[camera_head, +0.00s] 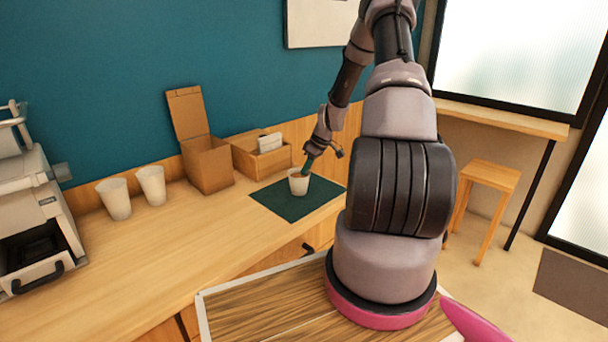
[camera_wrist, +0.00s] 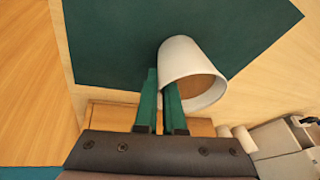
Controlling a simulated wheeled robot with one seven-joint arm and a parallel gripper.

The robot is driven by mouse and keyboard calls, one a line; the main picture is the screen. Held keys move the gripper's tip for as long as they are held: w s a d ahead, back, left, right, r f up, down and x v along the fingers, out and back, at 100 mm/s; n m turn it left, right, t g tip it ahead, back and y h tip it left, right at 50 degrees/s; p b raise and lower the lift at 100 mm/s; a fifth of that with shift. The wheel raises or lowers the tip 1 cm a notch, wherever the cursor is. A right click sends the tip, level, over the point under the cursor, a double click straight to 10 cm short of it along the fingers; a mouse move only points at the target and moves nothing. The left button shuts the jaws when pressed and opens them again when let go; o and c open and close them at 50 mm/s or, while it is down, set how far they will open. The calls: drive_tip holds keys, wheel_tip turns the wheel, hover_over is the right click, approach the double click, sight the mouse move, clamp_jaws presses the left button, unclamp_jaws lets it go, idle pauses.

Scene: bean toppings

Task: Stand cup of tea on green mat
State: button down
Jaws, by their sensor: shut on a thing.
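The cup of tea (camera_head: 298,183) is white with brown tea inside and looks upright over the green mat (camera_head: 270,204), within its outline. My gripper (camera_head: 306,167) reaches down to the cup from behind. In the wrist view, my gripper's green fingers (camera_wrist: 160,92) are shut on the cup's wall, one finger inside and one outside. The cup (camera_wrist: 183,62) shows there with its tea surface at the open end. The mat (camera_wrist: 110,40) lies beyond it. I cannot tell whether the cup's base touches the mat.
Two empty-looking white cups (camera_head: 118,200) stand left on the wooden counter (camera_head: 200,240). An open cardboard box (camera_head: 208,165) and a wooden tray box (camera_head: 245,155) stand along the wall behind the mat. A coffee machine (camera_head: 40,215) is at far left. The front counter is clear.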

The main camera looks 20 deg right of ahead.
drive_tip(key=c, duration=1)
unclamp_jaws()
drive_tip(key=shift+f, duration=0.1)
drive_tip(key=v, duration=1.2)
drive_tip(key=s+a+r+m+h, duration=0.25)
drive_tip(key=a+r, duration=0.35)
drive_tip(key=r, duration=0.5)
drive_tip(key=s+a+r+m+t, duration=0.2)
drive_tip(key=s+a+r+m, duration=0.1)
drive_tip(key=s+a+r, duration=0.4)
drive_tip(key=s+a+r+m+t, duration=0.15)
drive_tip(key=s+a+r, duration=0.25)
drive_tip(key=s+r, duration=0.5)
drive_tip(key=s+a+r+m+t, duration=0.1)
drive_tip(key=s+a+r+m, duration=0.2)
drive_tip(key=s, duration=0.7)
drive_tip(key=shift+a+r+m, duration=0.25)
drive_tip(key=shift+r+m, duration=0.05)
drive_tip(key=shift+m, duration=0.4)
